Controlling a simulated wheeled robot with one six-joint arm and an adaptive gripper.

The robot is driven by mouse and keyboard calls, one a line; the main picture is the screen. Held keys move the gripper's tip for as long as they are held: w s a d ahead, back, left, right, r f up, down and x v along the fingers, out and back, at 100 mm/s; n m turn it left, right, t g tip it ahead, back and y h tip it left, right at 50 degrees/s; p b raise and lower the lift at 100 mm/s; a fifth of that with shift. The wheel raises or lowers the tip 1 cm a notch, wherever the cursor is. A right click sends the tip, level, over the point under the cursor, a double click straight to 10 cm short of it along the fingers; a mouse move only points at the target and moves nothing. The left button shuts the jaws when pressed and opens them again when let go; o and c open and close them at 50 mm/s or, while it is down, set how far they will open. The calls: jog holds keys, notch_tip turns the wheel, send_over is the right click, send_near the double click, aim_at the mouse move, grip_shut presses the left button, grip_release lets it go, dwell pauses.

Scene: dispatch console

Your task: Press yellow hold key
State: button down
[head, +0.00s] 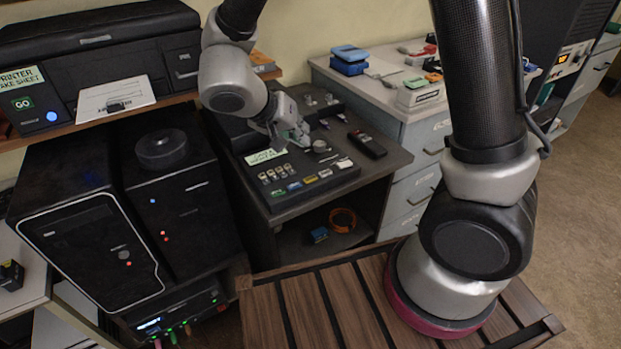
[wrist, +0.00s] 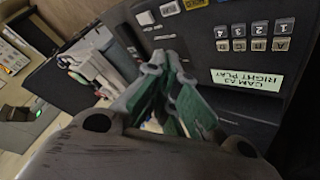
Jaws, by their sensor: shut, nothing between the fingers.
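The yellow key (head: 310,180) is in the front row of the dark console (head: 290,200), between a blue key (head: 294,186) and a white key (head: 325,173). In the wrist view the yellow key (wrist: 194,4) is cut by the top edge. My gripper (head: 301,136) is shut and empty, above the rear part of the console and behind the key row. Its green-padded fingers (wrist: 168,88) show in the wrist view, apart from the yellow key.
Small numbered keys (wrist: 252,38) and a label (wrist: 247,82) sit on the console. A black handset (head: 367,144) lies to its right. A printer (head: 110,60) and a black cabinet (head: 90,235) stand at left. A slatted wooden surface (head: 300,305) is in front.

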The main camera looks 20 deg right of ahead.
aim_at(308, 178)
jog(key=shift+s+d+r+n+g+h, duration=0.3)
jog(key=shift+s+d+r+n+h, duration=0.2)
jog(key=shift+d+n, duration=0.15)
jog(key=shift+f, duration=0.1)
jog(key=shift+f, duration=4.4)
jog(key=shift+f, duration=0.4)
jog(key=shift+f, duration=0.3)
jog(key=shift+r, duration=0.75)
